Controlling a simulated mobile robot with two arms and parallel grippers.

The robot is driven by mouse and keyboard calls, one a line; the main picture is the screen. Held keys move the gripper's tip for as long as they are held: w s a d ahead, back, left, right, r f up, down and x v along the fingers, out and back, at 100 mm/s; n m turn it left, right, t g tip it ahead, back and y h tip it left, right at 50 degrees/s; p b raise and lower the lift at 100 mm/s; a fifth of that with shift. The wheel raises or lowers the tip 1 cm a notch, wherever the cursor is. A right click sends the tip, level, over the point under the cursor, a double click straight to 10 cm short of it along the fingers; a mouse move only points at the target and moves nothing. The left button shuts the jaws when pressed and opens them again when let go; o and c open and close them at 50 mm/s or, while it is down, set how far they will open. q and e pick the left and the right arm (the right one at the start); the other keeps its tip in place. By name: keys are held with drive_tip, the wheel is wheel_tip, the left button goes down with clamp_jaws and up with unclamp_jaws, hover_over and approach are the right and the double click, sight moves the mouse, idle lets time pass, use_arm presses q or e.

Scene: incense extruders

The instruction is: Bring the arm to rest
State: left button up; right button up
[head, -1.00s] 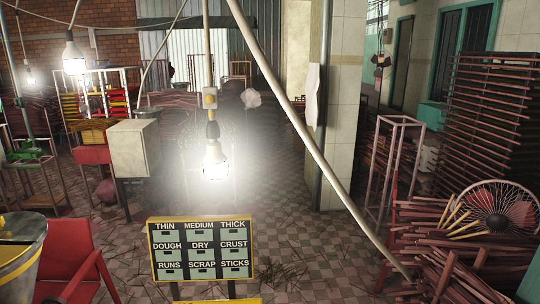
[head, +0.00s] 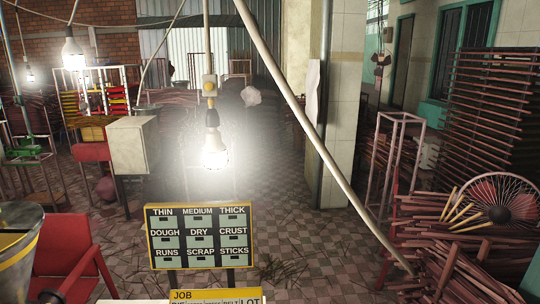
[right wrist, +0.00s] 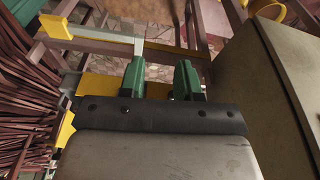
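My right gripper (right wrist: 160,80) shows in the right wrist view. Its two green fingers stand apart with nothing seen between them. It is over a wooden and metal frame with yellow parts (right wrist: 110,42). Neither of my arms shows in the head view, and my left gripper is not seen in any view.
In the head view a label board (head: 200,236) stands ahead, with a yellow JOB sign (head: 215,295) below it. A red chair (head: 68,256) is at left, stick bundles (head: 460,260) and a fan (head: 503,198) at right. A lit bulb (head: 214,150) hangs centrally.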

drive_tip(key=s+d+f+b, duration=0.1)
drive_tip(key=s+f, duration=0.5)
drive_tip(key=f, duration=0.3)
drive_tip(key=s+d+f+g+b, duration=0.1)
drive_tip(key=s+f+b, duration=0.1)
drive_tip(key=s+f, duration=0.4)
drive_tip(key=s+d+f+b, duration=0.1)
drive_tip(key=s+f, duration=0.5)
drive_tip(key=f, duration=0.8)
drive_tip(key=shift+g+b, duration=0.3)
drive_tip(key=shift+b, duration=0.4)
drive_tip(key=shift+s+d, duration=0.1)
